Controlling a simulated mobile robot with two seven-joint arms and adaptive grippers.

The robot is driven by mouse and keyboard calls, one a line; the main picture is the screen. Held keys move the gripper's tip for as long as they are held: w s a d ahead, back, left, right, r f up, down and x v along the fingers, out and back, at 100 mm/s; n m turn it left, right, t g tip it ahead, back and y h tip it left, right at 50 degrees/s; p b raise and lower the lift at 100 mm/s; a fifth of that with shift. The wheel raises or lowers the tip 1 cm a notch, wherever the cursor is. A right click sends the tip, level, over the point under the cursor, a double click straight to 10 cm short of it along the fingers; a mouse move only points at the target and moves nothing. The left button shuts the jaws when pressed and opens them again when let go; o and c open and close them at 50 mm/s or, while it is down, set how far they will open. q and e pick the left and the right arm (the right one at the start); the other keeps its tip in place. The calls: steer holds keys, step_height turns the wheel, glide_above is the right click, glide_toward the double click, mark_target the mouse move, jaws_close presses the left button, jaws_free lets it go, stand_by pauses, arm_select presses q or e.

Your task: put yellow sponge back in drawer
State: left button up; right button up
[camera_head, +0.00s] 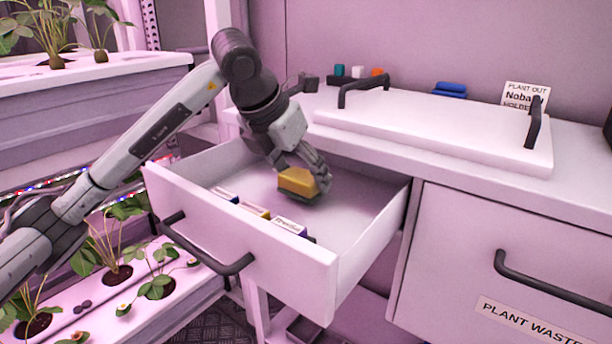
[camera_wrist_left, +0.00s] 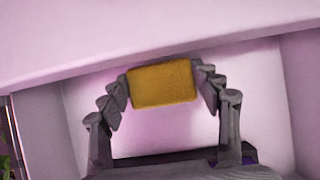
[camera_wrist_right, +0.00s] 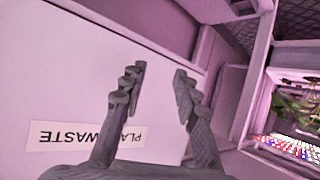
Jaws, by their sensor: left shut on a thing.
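The yellow sponge (camera_head: 298,182) is between the fingers of my left gripper (camera_head: 304,174), inside the open drawer (camera_head: 296,266). In the left wrist view the sponge (camera_wrist_left: 162,84) is pinched at both ends by the two fingers. It is at or just above the drawer floor; I cannot tell if it touches. The drawer is pulled well out. My right gripper (camera_wrist_right: 158,75) is open and empty in front of the shut plant waste drawer front (camera_wrist_right: 45,90). It does not show in the head view.
Several small labelled boxes (camera_head: 257,209) stand along the drawer's front wall. A white lid (camera_head: 430,125) with dark handles lies on the counter. Blue sponge-like blocks (camera_head: 451,90) and a small sign (camera_head: 525,96) stand behind it. Plant racks (camera_head: 90,75) are at the left.

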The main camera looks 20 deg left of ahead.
arm_select(q)
steer(key=shift+w+d, duration=0.3)
steer(key=shift+w, duration=0.45)
steer(key=shift+s+a+f, duration=0.1)
steer(key=shift+s+f, duration=0.05)
steer(key=shift+f, duration=0.45)
arm_select(e)
steer(key=shift+s+d+f, duration=0.15)
steer(key=shift+f, duration=0.05)
steer(key=shift+r, duration=0.1)
arm_select(q)
steer(key=o, duration=1)
steer(key=v, duration=1.2)
steer(key=shift+p, duration=0.4)
arm_select(e)
steer(key=s+d+f+g, duration=0.1)
steer(key=s+d+f+g+h, duration=0.1)
steer(key=d+f, duration=0.1)
steer(key=shift+s+f, duration=0.1)
steer(key=shift+s, duration=0.15)
